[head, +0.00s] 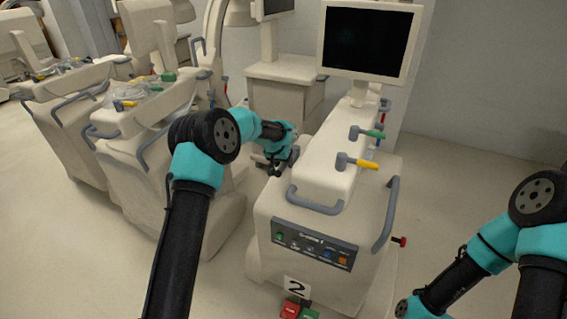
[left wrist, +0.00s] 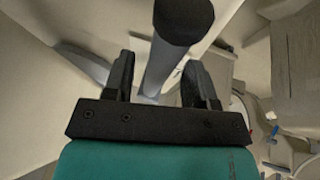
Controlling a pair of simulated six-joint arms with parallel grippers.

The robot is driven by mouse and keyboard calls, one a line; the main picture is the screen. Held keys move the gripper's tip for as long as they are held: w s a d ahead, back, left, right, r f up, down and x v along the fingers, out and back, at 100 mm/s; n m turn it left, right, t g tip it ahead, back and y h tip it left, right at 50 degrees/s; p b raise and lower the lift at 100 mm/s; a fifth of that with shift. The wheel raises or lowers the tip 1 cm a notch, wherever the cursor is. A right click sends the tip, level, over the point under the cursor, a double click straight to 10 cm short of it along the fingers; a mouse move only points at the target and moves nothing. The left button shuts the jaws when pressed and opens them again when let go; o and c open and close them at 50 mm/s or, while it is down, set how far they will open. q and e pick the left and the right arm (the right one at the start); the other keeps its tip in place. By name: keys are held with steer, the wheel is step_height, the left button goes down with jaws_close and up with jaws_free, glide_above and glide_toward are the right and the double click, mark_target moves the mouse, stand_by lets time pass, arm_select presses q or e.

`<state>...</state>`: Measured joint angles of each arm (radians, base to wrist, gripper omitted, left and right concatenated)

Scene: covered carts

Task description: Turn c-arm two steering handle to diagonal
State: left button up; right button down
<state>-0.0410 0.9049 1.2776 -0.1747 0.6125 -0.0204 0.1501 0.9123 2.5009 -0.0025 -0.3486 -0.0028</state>
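C-arm two is the white cart (head: 300,215) with a "2" label (head: 296,287) on its front, standing at the centre of the head view. On its top column are a green-tipped lever (head: 368,132) and a yellow-tipped lever (head: 357,162). My left gripper (head: 277,166) is at the cart's left side, near the column's base. In the left wrist view, its fingers (left wrist: 158,70) are apart with a grey bar with a dark round end (left wrist: 178,35) running between them. Which handle that bar is, I cannot tell. My right arm is at the lower right; its gripper is outside the view.
A dark monitor (head: 368,42) stands behind the cart's column. A grey rail (head: 314,203) and a button panel (head: 316,246) are on the cart's front, and a red knob (head: 402,241) is at its right. Other carts (head: 135,140) stand to the left. Floor at right is clear.

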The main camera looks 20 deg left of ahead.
arm_select(q)
jaws_close()
steer(key=shift+a, duration=0.1)
stand_by(0.4)
